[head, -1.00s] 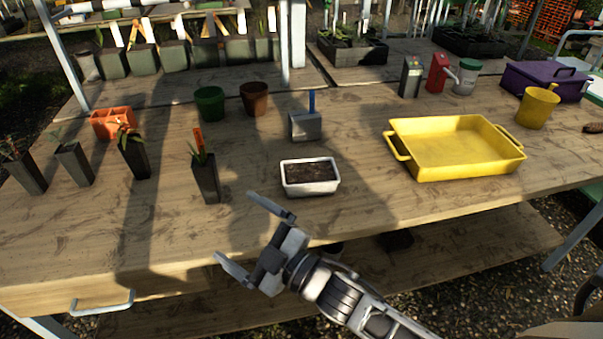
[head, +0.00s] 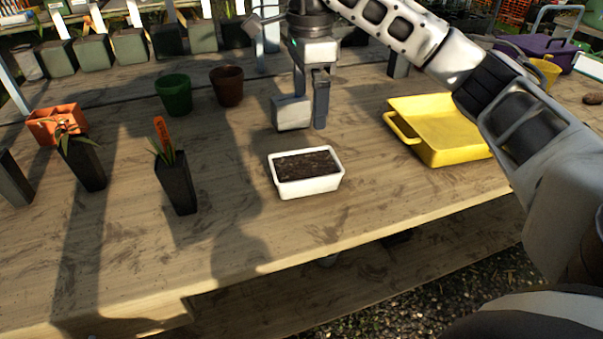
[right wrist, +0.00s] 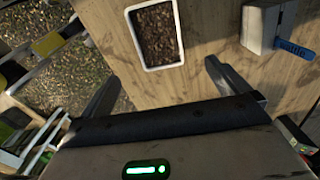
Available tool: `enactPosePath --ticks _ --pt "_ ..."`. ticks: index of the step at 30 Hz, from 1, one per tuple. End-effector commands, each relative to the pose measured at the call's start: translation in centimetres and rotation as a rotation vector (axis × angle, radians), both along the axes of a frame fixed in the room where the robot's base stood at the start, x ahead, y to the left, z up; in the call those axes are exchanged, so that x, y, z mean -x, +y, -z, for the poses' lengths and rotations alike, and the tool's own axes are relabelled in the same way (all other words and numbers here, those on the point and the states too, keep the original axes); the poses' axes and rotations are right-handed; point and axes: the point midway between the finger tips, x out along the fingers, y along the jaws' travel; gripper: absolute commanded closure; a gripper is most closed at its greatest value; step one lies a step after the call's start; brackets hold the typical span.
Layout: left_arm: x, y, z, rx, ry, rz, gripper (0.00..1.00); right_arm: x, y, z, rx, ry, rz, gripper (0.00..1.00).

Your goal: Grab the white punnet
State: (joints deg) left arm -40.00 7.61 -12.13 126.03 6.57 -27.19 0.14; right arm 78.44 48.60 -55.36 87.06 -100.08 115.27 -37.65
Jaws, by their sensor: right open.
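The white punnet (head: 310,187) is a small rectangular tub filled with dark soil, upright on the wooden bench near its front edge. It also shows at the top of the right wrist view, where its white rim (right wrist: 165,66) lies ahead of and between the lines of the fingers. My right gripper (head: 311,100) is open and empty, pointing down over the bench beyond the punnet, apart from it. Its two spread fingers (right wrist: 160,88) show in the right wrist view. My left gripper is not in view.
A grey-white block (head: 291,114) stands close behind the punnet, by my right fingers; its blue handle (right wrist: 294,49) shows in the wrist view. A yellow tray (head: 437,150) lies right, partly behind my arm. Green (head: 174,94) and brown (head: 227,86) pots stand back left. Bench around the punnet's front is bare.

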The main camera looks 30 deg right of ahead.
Motion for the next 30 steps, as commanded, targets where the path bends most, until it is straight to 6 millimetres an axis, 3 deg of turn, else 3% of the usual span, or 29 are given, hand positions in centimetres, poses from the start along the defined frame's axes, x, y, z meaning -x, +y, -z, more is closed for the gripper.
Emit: enactPosePath --ticks 6,12,20,30 --pt "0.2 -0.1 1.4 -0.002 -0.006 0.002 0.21 0.1 0.2 5.3 -0.003 0.008 -0.004 0.00" --pt "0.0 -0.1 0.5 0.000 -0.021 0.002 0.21 0.1 0.2 8.5 -0.003 0.004 -0.002 0.00" --pt "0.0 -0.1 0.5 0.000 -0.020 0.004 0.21 0.1 0.3 10.4 -0.003 0.003 -0.003 0.00" --pt "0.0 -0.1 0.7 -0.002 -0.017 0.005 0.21 0.1 0.7 14.8 -0.004 0.002 -0.003 0.00"
